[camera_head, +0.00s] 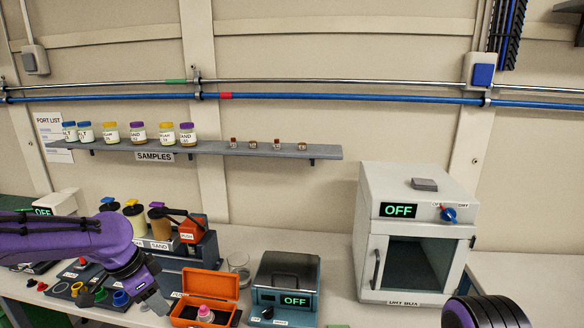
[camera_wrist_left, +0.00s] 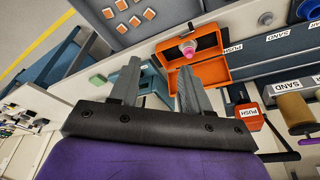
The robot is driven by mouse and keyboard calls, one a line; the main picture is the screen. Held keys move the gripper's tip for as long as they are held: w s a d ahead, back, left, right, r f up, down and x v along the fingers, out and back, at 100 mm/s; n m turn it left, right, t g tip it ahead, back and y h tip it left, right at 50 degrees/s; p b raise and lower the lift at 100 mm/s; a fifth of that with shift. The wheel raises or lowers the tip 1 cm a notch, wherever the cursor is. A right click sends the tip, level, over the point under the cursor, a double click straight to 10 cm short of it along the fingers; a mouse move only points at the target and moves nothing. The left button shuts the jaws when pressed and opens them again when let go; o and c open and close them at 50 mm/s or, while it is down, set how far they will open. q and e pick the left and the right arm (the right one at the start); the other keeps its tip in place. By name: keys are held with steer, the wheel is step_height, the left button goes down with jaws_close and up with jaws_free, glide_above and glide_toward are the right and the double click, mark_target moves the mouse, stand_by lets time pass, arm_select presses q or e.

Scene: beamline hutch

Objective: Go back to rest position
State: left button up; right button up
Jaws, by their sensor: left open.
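My left gripper (camera_head: 154,300) hangs in front of the bench at the lower left of the head view, pointing down and to the right. In the left wrist view its two grey fingers (camera_wrist_left: 157,82) are apart with nothing between them. An open orange box (camera_head: 207,292) is to the right of the gripper in the head view. A bottle with a pink cap (camera_head: 205,313) is in the box. The orange box also shows beyond the fingers in the wrist view (camera_wrist_left: 207,70). Part of my right arm shows at the lower right, but its gripper is out of the picture.
A white dry box (camera_head: 410,240) stands at right. Dispensers (camera_head: 160,225) and colored knobs (camera_head: 100,292) are near my left arm. A shelf (camera_head: 260,150) holds several jars.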

arm_select(q)
steer(key=s+d+f+n+y, duration=0.15)
steer(key=s+f+n, duration=0.45)
steer(key=f, duration=0.7)
steer(key=s+d+f+n, duration=0.3)
steer(key=s+f, duration=0.4)
steer(key=f, duration=0.6)
steer(key=s+a+f+n+y, duration=0.2)
steer(key=s+f+n, duration=0.1)
steer(key=s, duration=0.7)
steer(key=s+a+f+n+y, duration=0.2)
steer(key=s+f+n, duration=0.1)
steer(key=s, duration=0.7)
step_height(320, 180, down, 14)
steer(key=t+b, duration=0.1)
steer(key=b, duration=1.3)
steer(key=shift+s+a+r+n, duration=0.15)
steer(key=shift+a+r+n, duration=0.1)
steer(key=shift+a+n, duration=0.15)
steer(key=shift+r, duration=0.2)
steer(key=shift+c, duration=0.3)
arm_select(e)
step_height(320, 180, down, 14)
steer(key=shift+s+r, duration=0.15)
steer(key=shift+s, duration=0.25)
